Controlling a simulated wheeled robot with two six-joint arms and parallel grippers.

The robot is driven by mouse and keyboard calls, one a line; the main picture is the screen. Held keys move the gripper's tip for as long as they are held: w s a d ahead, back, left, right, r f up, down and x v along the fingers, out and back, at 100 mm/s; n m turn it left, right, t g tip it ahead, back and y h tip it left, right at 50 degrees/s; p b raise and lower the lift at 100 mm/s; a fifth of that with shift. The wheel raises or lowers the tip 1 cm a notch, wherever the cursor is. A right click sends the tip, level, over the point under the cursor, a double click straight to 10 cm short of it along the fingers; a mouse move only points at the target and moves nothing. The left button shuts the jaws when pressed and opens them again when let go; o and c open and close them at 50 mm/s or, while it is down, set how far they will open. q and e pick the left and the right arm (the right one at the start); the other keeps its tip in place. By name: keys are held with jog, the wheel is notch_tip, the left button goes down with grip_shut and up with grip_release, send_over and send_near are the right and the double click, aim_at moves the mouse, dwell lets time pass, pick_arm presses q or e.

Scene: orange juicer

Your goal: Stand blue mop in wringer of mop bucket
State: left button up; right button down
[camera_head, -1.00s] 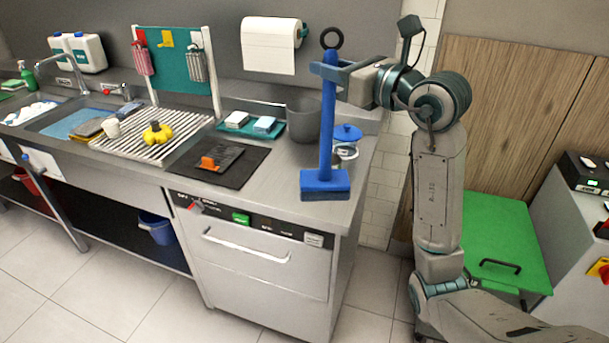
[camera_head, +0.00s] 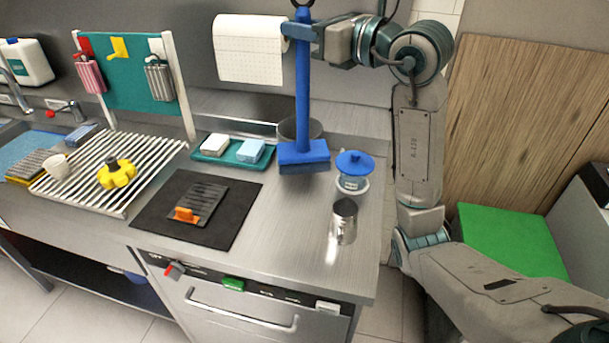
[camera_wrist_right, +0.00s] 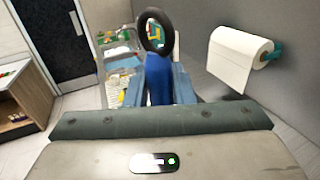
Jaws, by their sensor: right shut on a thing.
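The blue mop (camera_head: 303,90) is upright in the head view, with a flat blue block-shaped head at the bottom and a dark ring at the top. My right gripper (camera_head: 302,31) is shut on its handle near the top. The mop head is in front of a grey pot and appears to be above the counter. I cannot make out a mop bucket or wringer in the current views. My left gripper is not in view.
The counter (camera_head: 270,225) holds a blue-lidded jar (camera_head: 353,170), a metal canister (camera_head: 343,222), a teal tray (camera_head: 232,158), a black mat (camera_head: 160,215) and a drying rack (camera_head: 75,185). A paper towel roll (camera_head: 248,50) hangs behind. A green lid (camera_head: 505,238) is at right.

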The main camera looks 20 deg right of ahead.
aim_at(308, 126)
notch_tip(308, 126, down, 18)
jog(key=p, duration=0.3)
jog(key=shift+s+r, duration=0.1)
jog(key=shift+r, duration=0.05)
dwell(0.4)
jog(key=c, duration=1.7)
grip_release()
jog(key=shift+f, duration=0.2)
jog(key=o, duration=0.5)
jog(key=shift+r, duration=0.1)
jog(key=shift+c, duration=0.2)
jog(key=shift+r, duration=0.1)
